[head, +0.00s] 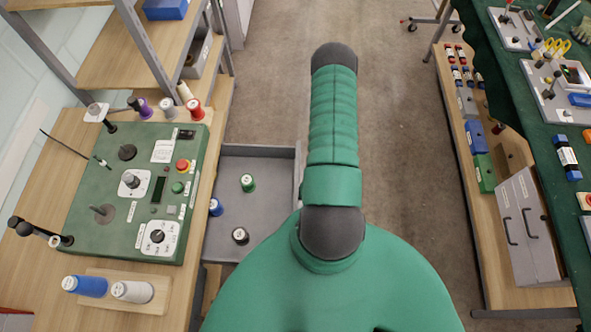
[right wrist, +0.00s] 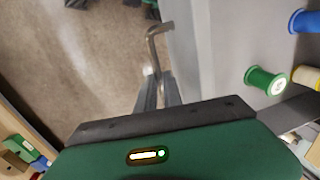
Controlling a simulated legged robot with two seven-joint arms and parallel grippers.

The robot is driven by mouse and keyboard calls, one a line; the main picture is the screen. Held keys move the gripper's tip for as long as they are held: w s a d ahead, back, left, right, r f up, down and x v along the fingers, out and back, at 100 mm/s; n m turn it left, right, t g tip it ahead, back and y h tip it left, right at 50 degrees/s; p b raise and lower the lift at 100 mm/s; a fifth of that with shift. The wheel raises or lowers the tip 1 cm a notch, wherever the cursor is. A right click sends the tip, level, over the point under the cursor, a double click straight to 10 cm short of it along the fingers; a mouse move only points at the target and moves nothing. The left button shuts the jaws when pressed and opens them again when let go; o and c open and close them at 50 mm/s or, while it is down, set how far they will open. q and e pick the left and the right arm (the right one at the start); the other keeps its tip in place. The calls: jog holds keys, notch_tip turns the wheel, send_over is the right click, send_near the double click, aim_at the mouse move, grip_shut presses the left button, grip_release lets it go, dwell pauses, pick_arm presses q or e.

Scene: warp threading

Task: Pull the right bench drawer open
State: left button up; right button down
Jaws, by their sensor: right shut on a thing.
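The grey bench drawer (head: 268,165) stands pulled out from under the left workbench, and spools lie inside it. In the right wrist view its front panel (right wrist: 190,45) runs down the middle, with a bent metal handle (right wrist: 152,42) on its outer side. My right gripper (right wrist: 158,78) is shut on the handle, its two fingers close together at the handle's near end. In the head view my green arm hides the right gripper and the handle. My left gripper is in neither view.
A green control panel (head: 125,225) and a spool block (head: 150,305) sit on the left bench. A green spool (head: 248,183) and blue spool (head: 216,207) are in the drawer. A grey cabinet (head: 525,230) stands at right. The floor (head: 410,150) between is clear.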

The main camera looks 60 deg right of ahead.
jog(key=shift+s, duration=0.7)
jog(key=c, duration=1.5)
grip_release()
jog(key=shift+d, duration=0.1)
jog(key=shift+w, duration=0.1)
jog(key=s+r+p, duration=0.1)
jog(key=r, duration=0.4)
jog(key=s+r+p, duration=0.1)
jog(key=r, duration=0.5)
jog(key=s+d+r+p, duration=0.1)
jog(key=r, duration=0.4)
jog(key=shift+d+r, duration=0.1)
jog(key=shift+r, duration=0.15)
jog(key=shift+w+d, duration=0.15)
